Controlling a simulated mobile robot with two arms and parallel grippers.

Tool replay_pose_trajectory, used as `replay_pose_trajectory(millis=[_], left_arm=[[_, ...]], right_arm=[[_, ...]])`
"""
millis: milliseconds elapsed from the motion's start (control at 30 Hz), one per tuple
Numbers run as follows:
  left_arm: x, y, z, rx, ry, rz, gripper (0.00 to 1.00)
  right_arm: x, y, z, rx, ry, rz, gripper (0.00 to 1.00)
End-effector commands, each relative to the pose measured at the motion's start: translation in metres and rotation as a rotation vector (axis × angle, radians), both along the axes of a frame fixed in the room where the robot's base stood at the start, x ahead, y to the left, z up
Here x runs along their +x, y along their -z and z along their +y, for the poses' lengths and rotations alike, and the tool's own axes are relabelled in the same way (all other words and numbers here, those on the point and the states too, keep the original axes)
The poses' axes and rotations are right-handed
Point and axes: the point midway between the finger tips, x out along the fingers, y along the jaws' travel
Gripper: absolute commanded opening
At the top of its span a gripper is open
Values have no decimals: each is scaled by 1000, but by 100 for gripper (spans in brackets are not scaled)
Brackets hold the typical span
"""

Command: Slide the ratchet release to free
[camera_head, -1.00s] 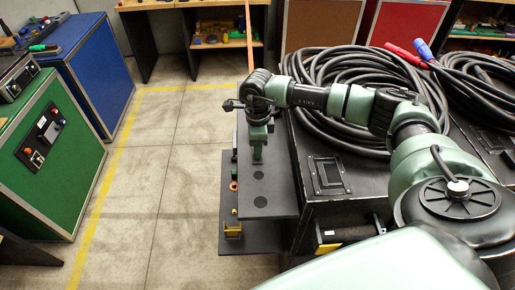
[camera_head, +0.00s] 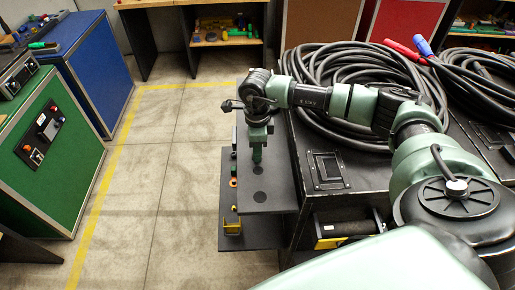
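My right gripper (camera_head: 257,155) points down over a dark shelf plate (camera_head: 272,201) on the near side of the black case; its fingers look green, and I cannot tell whether they are open or shut. No ratchet release can be picked out for certain. A small yellow bracket (camera_head: 233,228) stands on the lower dark plate. A yellow-edged part (camera_head: 330,243) sits at the front of an opening in the case, beside a dark cylinder (camera_head: 347,224). My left gripper is not in view.
Coiled black cable (camera_head: 345,65) lies on the black case, with red (camera_head: 405,52) and blue (camera_head: 423,46) ends. Green (camera_head: 60,165) and blue (camera_head: 95,75) cabinets stand left. The concrete floor (camera_head: 160,205) between is clear. A workbench (camera_head: 225,40) stands behind.

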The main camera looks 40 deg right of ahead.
Motion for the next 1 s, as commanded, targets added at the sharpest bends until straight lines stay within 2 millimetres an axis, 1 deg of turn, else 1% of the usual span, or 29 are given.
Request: replay_pose_trajectory(millis=[333, 433, 567, 700, 800, 900, 1000], left_arm=[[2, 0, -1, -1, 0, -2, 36], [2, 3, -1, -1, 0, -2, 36], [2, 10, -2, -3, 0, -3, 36], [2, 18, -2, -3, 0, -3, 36], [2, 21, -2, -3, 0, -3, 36], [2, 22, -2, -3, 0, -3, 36], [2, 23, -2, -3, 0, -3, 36]], right_arm=[[1, 0, -2, -3, 1, -3, 33], [1, -6, -2, -3, 2, -4, 33], [2, -25, -2, -4, 0, -8, 33], [1, -49, -1, -3, 0, -7, 33], [0, -64, 0, -3, 0, -5, 33], [0, -74, 0, -4, 0, -5, 33], [-1, -78, 0, -4, 0, -2, 33]])
